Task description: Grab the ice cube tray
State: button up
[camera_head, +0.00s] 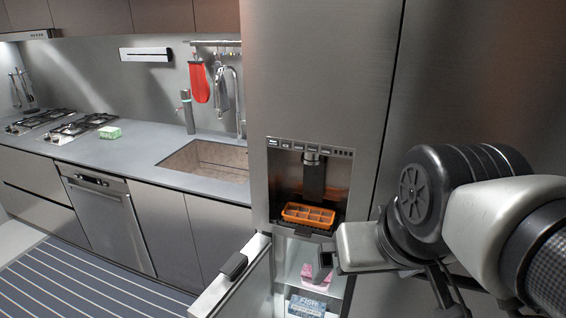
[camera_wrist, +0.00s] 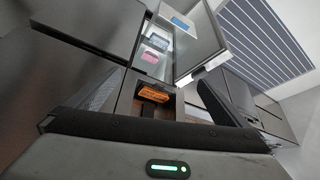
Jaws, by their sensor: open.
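The ice cube tray (camera_head: 308,216) is orange with several compartments. It sits in the dispenser recess (camera_head: 345,190) of the steel fridge, on a dark ledge. In the wrist view the orange tray (camera_wrist: 153,94) is near the middle, tilted by the camera angle. My gripper (camera_wrist: 160,78) is open and empty, with a dark finger on each side of the tray's line of sight. The tray lies beyond the fingers, apart from them. In the head view my gripper (camera_head: 326,262) is in front of the fridge, below and to the right of the tray.
An open lower fridge door (camera_head: 240,282) swings out left of my gripper. Inside are a pink item (camera_head: 317,272) and a blue-white box labelled fish (camera_head: 306,306). A counter with a sink (camera_head: 207,160) is at left, above a striped runner (camera_head: 85,275).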

aim_at(310, 216)
jog(key=i+l+u, duration=0.2)
jog(key=l+u, duration=0.15)
jog(key=u, duration=0.15)
jog(key=i+l+u, duration=0.15)
jog(key=l+u, duration=0.35)
jog(key=j, duration=0.15)
